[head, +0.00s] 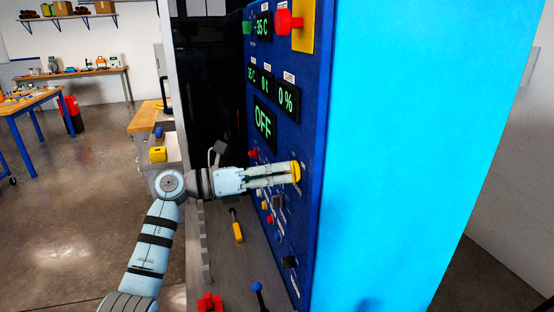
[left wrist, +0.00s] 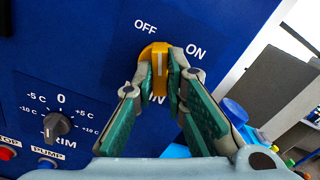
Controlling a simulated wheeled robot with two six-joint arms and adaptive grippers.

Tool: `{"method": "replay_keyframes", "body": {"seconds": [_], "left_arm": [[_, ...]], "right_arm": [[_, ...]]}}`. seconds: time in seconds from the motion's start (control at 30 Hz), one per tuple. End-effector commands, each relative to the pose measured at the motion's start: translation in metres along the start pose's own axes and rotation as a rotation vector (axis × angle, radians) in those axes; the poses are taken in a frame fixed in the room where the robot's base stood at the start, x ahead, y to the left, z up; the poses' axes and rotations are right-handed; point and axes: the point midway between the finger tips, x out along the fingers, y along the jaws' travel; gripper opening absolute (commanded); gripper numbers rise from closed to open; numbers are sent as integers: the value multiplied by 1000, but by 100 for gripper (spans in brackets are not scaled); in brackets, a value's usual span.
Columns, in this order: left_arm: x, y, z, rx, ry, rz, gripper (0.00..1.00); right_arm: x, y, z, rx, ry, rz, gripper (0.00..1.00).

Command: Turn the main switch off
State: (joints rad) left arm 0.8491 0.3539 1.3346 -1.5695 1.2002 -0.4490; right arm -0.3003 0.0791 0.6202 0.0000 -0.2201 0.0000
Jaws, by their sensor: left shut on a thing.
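The main switch is a yellow knob (left wrist: 146,55) on the blue control panel (left wrist: 70,40). It also shows at the panel's edge in the head view (head: 297,171). In the left wrist view its white line points almost straight up, just right of the OFF label and left of the ON label. My left gripper (left wrist: 161,82) is shut on the knob, one finger on each side. It also shows in the head view (head: 290,172), reaching in from the left. A label below the knob is partly hidden by the fingers. My right gripper is not in view.
A large green OFF display (head: 263,122) is lit on the panel. A black TRIM dial (left wrist: 57,124) sits lower left of the knob.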

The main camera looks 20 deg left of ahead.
Motion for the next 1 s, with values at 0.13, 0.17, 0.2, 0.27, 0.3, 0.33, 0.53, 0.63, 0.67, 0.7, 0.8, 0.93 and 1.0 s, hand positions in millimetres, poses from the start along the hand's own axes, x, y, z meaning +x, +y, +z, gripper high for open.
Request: {"method": "replay_keyframes", "body": {"seconds": [0.13,0.17,0.2,0.27,0.3,0.33,0.53,0.63,0.67,0.7,0.8,0.93,1.0], "left_arm": [[0,-2,6,-118,-2,1,0],[0,-2,5,-141,-2,1,0],[0,-2,5,-169,-2,1,0],[0,-1,5,-207,-2,1,0],[0,-1,5,-231,-2,1,0],[0,-1,4,-246,-2,1,0],[0,0,3,-324,-3,0,0],[0,0,3,-344,-3,-1,0],[0,0,2,-347,-3,-1,0],[0,0,2,-351,-4,-1,0],[0,0,2,-357,-4,-1,0],[0,0,2,-358,-5,-1,0],[0,1,2,-358,-5,-1,0]], "right_arm": [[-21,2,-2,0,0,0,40],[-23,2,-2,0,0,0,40],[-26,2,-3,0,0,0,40],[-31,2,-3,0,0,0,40],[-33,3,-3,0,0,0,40],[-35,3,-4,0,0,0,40],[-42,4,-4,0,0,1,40],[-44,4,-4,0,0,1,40],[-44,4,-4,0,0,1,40],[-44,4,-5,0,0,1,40],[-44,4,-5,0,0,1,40],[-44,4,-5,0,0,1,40],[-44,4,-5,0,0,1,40]]}}
